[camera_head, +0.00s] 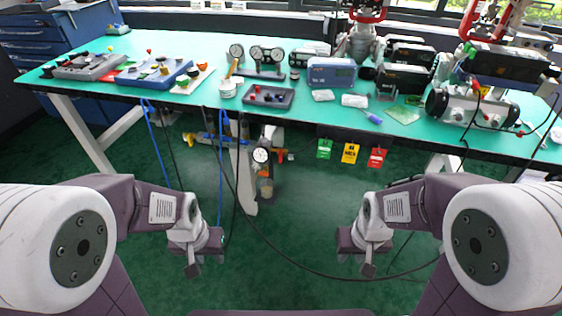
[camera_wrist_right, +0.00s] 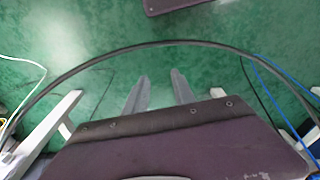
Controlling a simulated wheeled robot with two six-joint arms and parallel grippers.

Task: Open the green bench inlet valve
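Under the green-topped bench (camera_head: 215,50) hangs a small air-line assembly with a round white gauge (camera_head: 261,155). I cannot tell for sure which part is the inlet valve, and no green handle is clear. My left gripper (camera_head: 193,268) hangs low in front of the bench, below and apart from the assembly; its fingers are too small to judge. My right gripper (camera_head: 368,268) hangs low to the right; in the right wrist view (camera_wrist_right: 159,82) its fingers are apart and empty.
Blue hoses (camera_head: 155,140) and a black cable (camera_head: 300,268) hang from the bench and loop across the floor near my grippers. Green, yellow and red tags (camera_head: 350,153) hang from the front edge. Gauges (camera_head: 257,56) and instruments crowd the top. Bench legs (camera_head: 90,135) stand below.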

